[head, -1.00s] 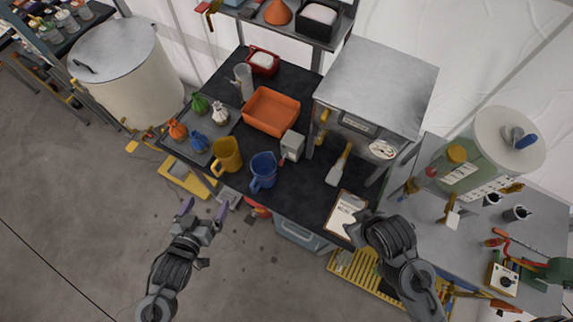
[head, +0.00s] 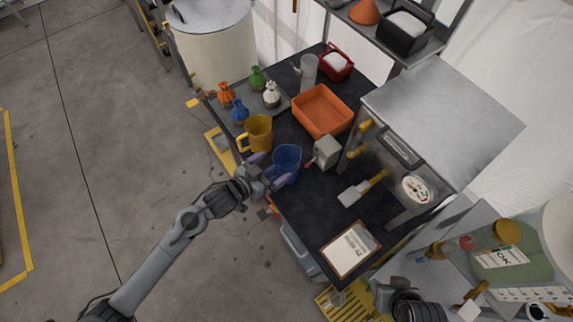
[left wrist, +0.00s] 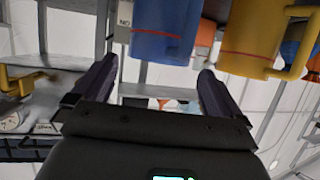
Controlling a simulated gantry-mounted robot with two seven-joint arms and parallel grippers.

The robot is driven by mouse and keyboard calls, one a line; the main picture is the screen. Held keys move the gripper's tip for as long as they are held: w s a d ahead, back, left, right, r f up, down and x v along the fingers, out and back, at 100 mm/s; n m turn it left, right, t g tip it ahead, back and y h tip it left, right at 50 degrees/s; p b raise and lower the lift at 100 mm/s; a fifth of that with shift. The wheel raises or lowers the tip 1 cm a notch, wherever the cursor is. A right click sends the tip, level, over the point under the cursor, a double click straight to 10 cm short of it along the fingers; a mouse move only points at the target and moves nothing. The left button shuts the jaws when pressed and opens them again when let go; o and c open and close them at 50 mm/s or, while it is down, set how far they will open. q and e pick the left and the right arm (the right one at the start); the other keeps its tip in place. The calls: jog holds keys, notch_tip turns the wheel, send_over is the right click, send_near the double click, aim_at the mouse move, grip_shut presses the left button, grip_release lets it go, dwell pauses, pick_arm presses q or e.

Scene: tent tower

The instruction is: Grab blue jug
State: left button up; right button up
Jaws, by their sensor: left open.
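The blue jug (head: 287,158) stands on the dark table top near its front edge, beside the yellow jug (head: 258,132). My left gripper (head: 270,174) is open at the near side of the blue jug, its fingers close to the jug's handle side. In the left wrist view the blue jug (left wrist: 163,32) shows beyond the open fingers (left wrist: 157,70), with nothing between them. The yellow jug (left wrist: 250,42) is to its right there. Whether a finger touches the blue jug is unclear. My right gripper (head: 385,296) is partly seen at the bottom; its jaws are unclear.
An orange tray (head: 322,111) and a small grey box (head: 326,152) lie behind and right of the blue jug. Several small coloured bags (head: 239,111) sit at the left. A clipboard (head: 350,250) lies at the table's near end. The floor at left is free.

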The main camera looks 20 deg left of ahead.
aim_at(282, 161)
pick_arm(q)
jog(key=shift+x, duration=2.9)
jog(key=shift+r, duration=0.1)
jog(key=shift+c, duration=0.3)
jog(key=c, duration=1)
